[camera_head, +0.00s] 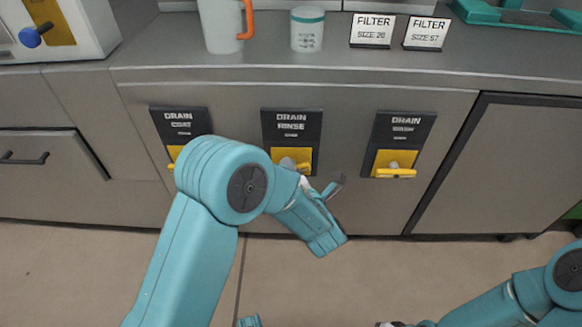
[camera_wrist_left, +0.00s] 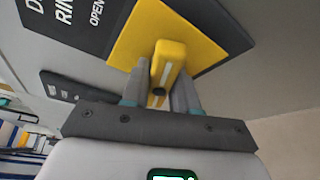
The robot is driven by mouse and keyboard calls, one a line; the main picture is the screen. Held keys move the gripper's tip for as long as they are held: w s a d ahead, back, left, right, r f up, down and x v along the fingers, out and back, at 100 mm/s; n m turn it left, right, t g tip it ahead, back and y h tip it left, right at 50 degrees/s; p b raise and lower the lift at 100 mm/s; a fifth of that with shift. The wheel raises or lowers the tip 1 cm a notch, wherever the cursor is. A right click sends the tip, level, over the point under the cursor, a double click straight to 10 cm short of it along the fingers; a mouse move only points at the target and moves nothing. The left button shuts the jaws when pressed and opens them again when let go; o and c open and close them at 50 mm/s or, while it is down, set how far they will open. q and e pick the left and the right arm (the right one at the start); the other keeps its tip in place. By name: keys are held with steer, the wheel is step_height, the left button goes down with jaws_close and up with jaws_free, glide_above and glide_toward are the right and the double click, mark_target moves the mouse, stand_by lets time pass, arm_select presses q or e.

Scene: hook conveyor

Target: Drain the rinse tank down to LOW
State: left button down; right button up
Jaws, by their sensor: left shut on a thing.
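The DRAIN RINSE panel (camera_head: 291,130) is the middle of three black plates on the grey cabinet front. Its yellow lever shows in the left wrist view (camera_wrist_left: 168,62), between the two fingers of my left gripper (camera_wrist_left: 160,95). The gripper is shut on this lever. In the head view my left gripper (camera_head: 305,178) is at the panel's lower edge, and my arm hides most of the lever. The lever's exact angle is hard to tell. Only part of my right arm shows at the lower right; its fingers are not clear. The tank level is not visible.
The DRAIN panel on the left (camera_head: 181,130) is partly behind my arm. The DRAIN WASH panel (camera_head: 403,140) has a yellow lever (camera_head: 395,172) lying crosswise. A white jug (camera_head: 220,25), a jar (camera_head: 307,30) and FILTER labels (camera_head: 373,30) stand on the counter. The floor is clear.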

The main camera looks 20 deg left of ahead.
arm_select(q)
steer(key=shift+n+h, duration=0.5)
steer(key=shift+n, duration=0.3)
steer(key=shift+n+h, duration=0.3)
steer(key=shift+n, duration=0.3)
steer(key=shift+g, duration=0.3)
steer(key=c, duration=1)
jaws_free()
steer(key=shift+o, duration=0.2)
